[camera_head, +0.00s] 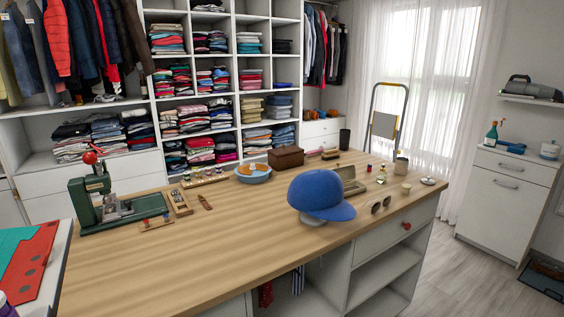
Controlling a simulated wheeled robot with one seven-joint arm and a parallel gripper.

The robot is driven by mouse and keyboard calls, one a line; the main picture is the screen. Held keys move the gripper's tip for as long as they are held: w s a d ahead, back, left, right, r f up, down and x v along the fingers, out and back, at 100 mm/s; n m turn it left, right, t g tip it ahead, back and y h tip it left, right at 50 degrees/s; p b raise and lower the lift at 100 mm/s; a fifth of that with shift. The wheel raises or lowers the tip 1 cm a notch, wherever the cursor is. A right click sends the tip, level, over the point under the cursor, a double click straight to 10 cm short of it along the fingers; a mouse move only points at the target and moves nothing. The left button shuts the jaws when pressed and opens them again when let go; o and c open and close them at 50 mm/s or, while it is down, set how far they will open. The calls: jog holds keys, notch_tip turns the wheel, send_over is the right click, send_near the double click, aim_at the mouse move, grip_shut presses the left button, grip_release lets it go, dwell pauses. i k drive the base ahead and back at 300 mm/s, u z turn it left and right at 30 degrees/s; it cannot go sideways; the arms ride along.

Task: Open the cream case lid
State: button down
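A cream-beige case (351,185) lies on the wooden table, just behind and to the right of a blue cap (318,190). The cap hides the left part of the case. A raised, paler part shows at its back, but it is too small to tell clearly how far the lid stands open. A pair of sunglasses (380,204) lies in front of the case to the right. My gripper is not in view.
The wooden table (190,255) has bare room at its front and middle. A green press (98,200), a blue bowl (254,175) and a brown box (286,157) stand on it. Small bottles and a cup (406,189) stand right of the case. Cubby shelving lies behind.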

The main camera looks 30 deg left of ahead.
aim_at(347, 174)
jog(key=u, duration=0.95)
jog(key=i, duration=1)
jog(key=z, duration=0.05)
